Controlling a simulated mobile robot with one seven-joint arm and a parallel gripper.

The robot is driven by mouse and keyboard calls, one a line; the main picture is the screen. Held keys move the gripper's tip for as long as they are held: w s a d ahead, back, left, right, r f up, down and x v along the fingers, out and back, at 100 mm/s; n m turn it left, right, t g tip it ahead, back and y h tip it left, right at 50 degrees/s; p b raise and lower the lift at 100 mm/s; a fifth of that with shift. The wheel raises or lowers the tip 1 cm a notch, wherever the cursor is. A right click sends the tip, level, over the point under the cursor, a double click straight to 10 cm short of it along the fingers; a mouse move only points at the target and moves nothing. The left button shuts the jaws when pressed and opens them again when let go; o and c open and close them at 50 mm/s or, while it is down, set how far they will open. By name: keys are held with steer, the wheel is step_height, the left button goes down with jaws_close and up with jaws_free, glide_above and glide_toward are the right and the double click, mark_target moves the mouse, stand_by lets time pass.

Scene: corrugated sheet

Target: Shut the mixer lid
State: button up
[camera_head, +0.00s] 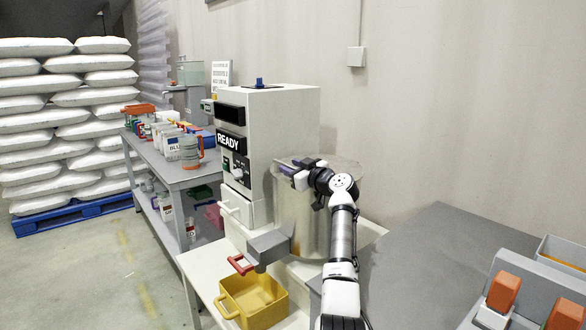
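The mixer appears to be the metal drum (288,222) on the right side of a white machine (292,125) with a READY display. A grey spout sticks out low on the drum's front. A pale, roughly flat surface (345,168) shows at the drum's top behind my wrist; I cannot tell whether it is the lid or how far it is shut. My gripper (290,170) is over the near left part of the drum's top, its fingers pointing left toward the machine. My arm and wrist cover much of the top. The finger gap and any contact are unclear.
A yellow bin (254,303) stands below the spout, beside a red handle (241,264). A grey table (440,265) lies to the right, with orange-topped items (503,291) on it. A shelf bench (180,172) with jugs and cartons is at left. Stacked white sacks (60,110) stand behind.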

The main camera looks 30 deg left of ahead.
step_height(320, 180, up, 20)
steer(key=p, duration=0.5)
stand_by(0.5)
